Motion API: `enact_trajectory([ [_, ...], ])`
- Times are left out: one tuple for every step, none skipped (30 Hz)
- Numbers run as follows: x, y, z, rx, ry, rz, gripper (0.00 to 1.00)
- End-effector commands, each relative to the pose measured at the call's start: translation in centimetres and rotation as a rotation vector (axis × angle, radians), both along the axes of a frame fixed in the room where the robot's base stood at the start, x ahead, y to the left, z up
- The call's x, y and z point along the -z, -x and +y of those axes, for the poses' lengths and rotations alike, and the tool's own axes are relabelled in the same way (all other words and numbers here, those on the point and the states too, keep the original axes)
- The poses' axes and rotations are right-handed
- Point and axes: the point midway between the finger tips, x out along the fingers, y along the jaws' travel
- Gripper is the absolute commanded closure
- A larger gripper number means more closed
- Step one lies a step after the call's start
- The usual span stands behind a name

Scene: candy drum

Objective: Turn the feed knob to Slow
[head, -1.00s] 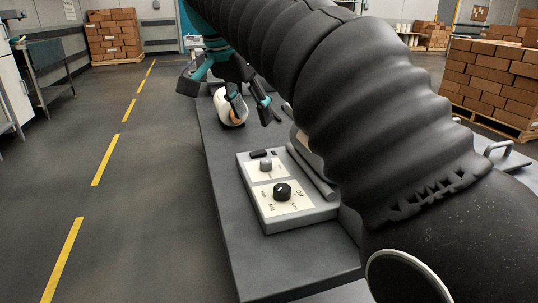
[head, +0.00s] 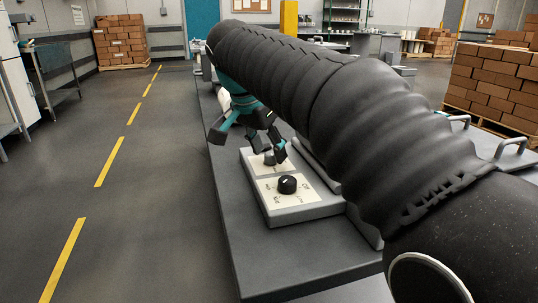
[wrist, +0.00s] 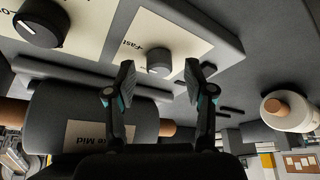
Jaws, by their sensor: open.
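The control box (head: 301,214) lies on the grey bench and carries two knobs on white label plates. A small grey knob (wrist: 158,63) has a plate reading "Fast" beside it; a Slow mark is not readable. In the head view the grey knob (head: 269,160) is partly hidden by my fingers. A larger black knob (head: 287,184) sits nearer, on a plate with Off among its marks; it also shows at the top left of the wrist view (wrist: 40,22). My gripper (wrist: 161,82) is open and empty, its fingertips apart on either side of the grey knob in the wrist view; contact is not clear.
A white rounded container with a tan end (wrist: 288,112) lies on the bench beyond the box. A dark cylinder with a "Mid" label (wrist: 98,134) is close under the gripper in the wrist view. The floor left of the bench (head: 160,220) is clear.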

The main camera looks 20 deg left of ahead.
Motion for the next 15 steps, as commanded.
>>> enact_trajectory([
  [0.39, -0.13, -0.09, 0.001, 0.0, 0.0, 0.46],
  [0.52, -0.19, -0.12, 0.001, 0.0, 0.0, 0.46],
  [0.67, -0.24, -0.16, 0.001, 0.0, 0.0, 0.46],
  [0.74, -0.27, -0.17, 0.001, 0.0, 0.0, 0.46],
  [0.8, -0.29, -0.18, 0.001, 0.0, 0.0, 0.46],
  [0.83, -0.32, -0.19, 0.0, 0.0, 0.0, 0.46],
  [0.84, -0.32, -0.19, 0.0, 0.0, 0.0, 0.46],
  [0.84, -0.32, -0.19, 0.0, 0.0, 0.0, 0.46],
  [0.83, -0.32, -0.19, 0.0, 0.0, 0.0, 0.46],
  [0.82, -0.32, -0.19, 0.0, 0.0, 0.0, 0.46],
  [0.82, -0.32, -0.18, 0.0, 0.0, 0.0, 0.46],
  [0.81, -0.32, -0.18, 0.0, 0.0, 0.0, 0.46],
  [0.81, -0.32, -0.18, 0.0, 0.0, 0.0, 0.49],
  [0.81, -0.32, -0.18, 0.0, 0.0, 0.0, 0.56],
  [0.81, -0.32, -0.18, 0.0, 0.0, 0.0, 0.66],
])
